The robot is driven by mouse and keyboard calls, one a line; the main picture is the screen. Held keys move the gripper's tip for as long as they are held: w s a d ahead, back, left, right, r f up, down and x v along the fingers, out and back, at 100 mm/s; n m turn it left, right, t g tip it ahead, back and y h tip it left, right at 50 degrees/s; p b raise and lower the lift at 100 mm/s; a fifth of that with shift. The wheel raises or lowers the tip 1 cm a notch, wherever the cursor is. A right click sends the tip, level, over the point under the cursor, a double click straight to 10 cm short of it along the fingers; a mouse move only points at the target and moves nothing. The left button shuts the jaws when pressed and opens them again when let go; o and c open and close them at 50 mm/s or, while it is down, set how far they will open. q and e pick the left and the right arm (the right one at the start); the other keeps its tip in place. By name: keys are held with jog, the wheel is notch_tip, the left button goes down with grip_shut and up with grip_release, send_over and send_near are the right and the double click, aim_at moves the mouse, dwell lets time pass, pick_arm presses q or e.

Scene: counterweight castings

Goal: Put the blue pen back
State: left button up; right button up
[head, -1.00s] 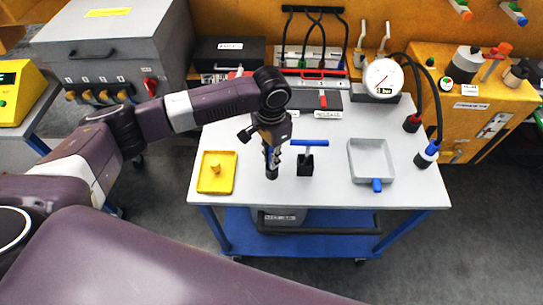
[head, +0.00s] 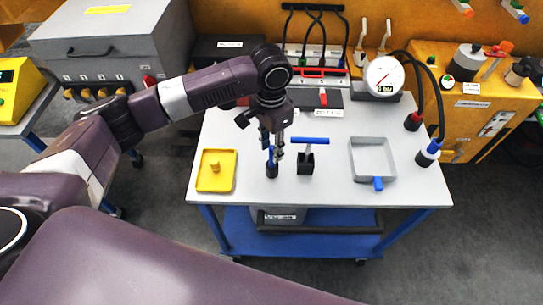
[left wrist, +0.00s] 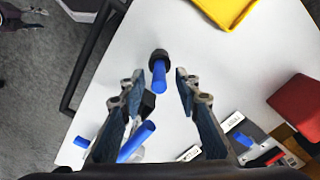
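The blue pen (head: 271,157) stands upright in a small round black holder (head: 271,171) on the white table. In the left wrist view the pen (left wrist: 159,76) rises from its black holder (left wrist: 158,55), between and beyond my fingers. My left gripper (head: 273,142) is above the pen, pointing down. In the left wrist view my left gripper (left wrist: 155,92) is open, with a gap between each finger and the pen. My right gripper is not in view.
A blue T-handled tool (head: 310,141) stands in a black block (head: 306,163) close right of the pen. A yellow tray (head: 229,182) is at left, a grey tray (head: 389,162) at right. A pressure gauge (head: 383,77) and hoses are behind. The table's front strip is clear.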

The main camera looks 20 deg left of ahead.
pick_arm(q)
notch_tip(320, 180, up, 7)
jog(key=shift+f+b, duration=0.2)
jog(key=shift+b, duration=0.5)
jog(key=shift+r, duration=0.7)
